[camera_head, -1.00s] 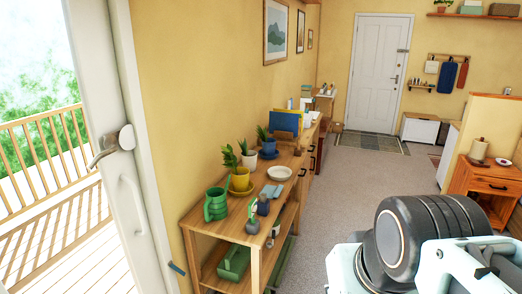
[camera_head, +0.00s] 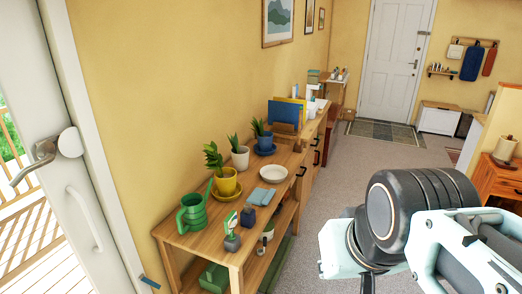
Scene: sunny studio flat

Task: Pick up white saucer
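The white saucer (camera_head: 273,175) is a shallow round dish. It lies on the top of the wooden shelf table (camera_head: 213,240), near its right edge and beside a folded blue cloth (camera_head: 261,197). It looks empty, and nothing touches it. My arm fills the lower right of the head view, well to the right of the table. The fingertips of my gripper do not show clearly, so I cannot see whether it is open or shut.
Potted plants (camera_head: 228,187), a green watering can (camera_head: 194,213) and a spray bottle (camera_head: 232,236) stand around the saucer. A file holder (camera_head: 284,127) stands behind it. A glass door (camera_head: 60,160) is at left. Grey carpet (camera_head: 318,221) is clear right of the table.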

